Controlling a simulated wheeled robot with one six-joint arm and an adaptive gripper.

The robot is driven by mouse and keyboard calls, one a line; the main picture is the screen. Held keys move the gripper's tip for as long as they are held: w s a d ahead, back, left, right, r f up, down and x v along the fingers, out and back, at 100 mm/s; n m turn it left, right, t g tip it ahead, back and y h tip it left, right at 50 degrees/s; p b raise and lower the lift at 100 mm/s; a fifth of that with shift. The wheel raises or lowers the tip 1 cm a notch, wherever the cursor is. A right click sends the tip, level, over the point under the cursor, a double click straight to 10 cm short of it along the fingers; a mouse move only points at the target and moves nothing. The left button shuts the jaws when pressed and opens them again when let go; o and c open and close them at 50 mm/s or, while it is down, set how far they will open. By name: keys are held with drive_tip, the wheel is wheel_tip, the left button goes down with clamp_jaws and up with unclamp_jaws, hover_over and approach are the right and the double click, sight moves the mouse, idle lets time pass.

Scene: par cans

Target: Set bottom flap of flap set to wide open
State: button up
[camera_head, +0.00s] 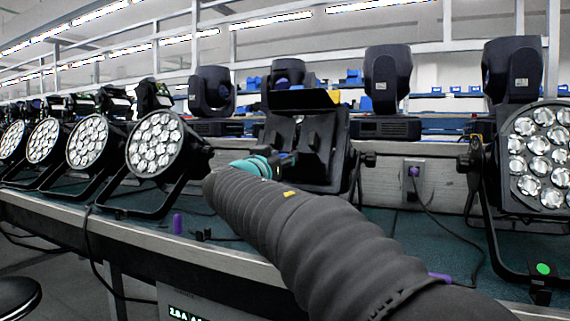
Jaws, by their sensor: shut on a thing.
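The flap set (318,150) is a black, boxy fixture with hinged dark plates, standing on the bench at the middle of the view. Its top flap (300,99) sticks out at the upper edge, with a yellow mark at its right end. The bottom flap is partly hidden behind my arm, so its exact angle is hard to tell. My gripper (286,158) is at the flap set's lower left side, just past a teal ring on my wrist. It is small and mostly hidden by my arm, and looks shut on the edge of the bottom flap.
Several round par cans (155,143) line the bench to the left. A large par can (540,155) stands at the right. Moving-head lights (387,85) stand behind. A purple cylinder (177,223) and loose cables (440,225) lie on the bench (440,240).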

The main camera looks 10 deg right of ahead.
drive_tip(key=shift+s+a+f+t+h, duration=0.3)
drive_tip(key=shift+f+t+h, duration=0.2)
drive_tip(key=shift+t+h, duration=0.35)
drive_tip(key=shift+s+a+f+t+h, duration=0.2)
drive_tip(key=shift+s+f+t+h, duration=0.3)
drive_tip(key=shift+t, duration=0.55)
drive_tip(key=o, duration=1.2)
drive_tip(key=shift+c, duration=0.2)
drive_tip(key=s+a+f, duration=0.1)
drive_tip(key=s+a, duration=0.7)
drive_tip(key=s, duration=0.3)
drive_tip(key=shift+s+a+f, duration=0.3)
drive_tip(key=shift+s, duration=0.05)
drive_tip(key=shift+c, duration=0.3)
